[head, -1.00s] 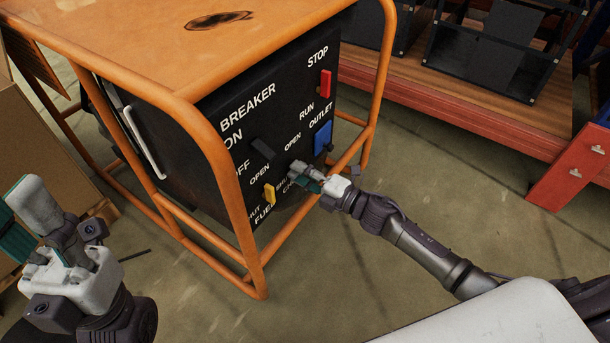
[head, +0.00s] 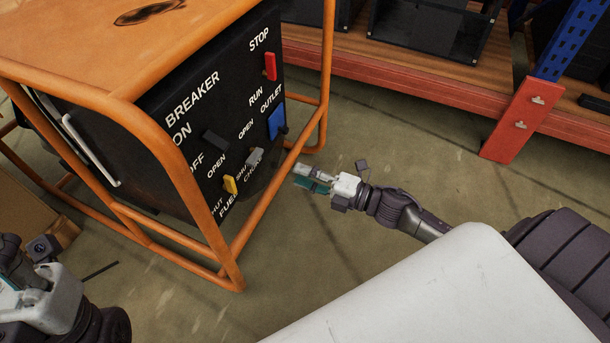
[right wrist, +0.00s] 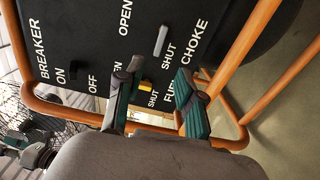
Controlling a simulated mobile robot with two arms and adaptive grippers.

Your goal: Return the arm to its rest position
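My right gripper (head: 312,180) hangs in free air to the right of the generator's black control panel (head: 185,110), apart from it. In the right wrist view its two fingers (right wrist: 158,82) stand apart with nothing held between them. The grey choke lever (head: 254,158) is uncovered on the panel and also shows in the right wrist view (right wrist: 160,40). The yellow fuel lever (head: 230,185) is below it and appears beyond the finger gap (right wrist: 147,88). My left gripper (head: 30,285) is at the lower left, partly cut off; its fingertips are unclear.
The generator's orange tube frame (head: 185,185) stands between my two arms. The panel also carries a dark breaker lever (head: 215,140), a red switch (head: 270,66) and a blue outlet (head: 277,122). A red-edged shelf (head: 420,95) stands behind. Floor around my right gripper is clear.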

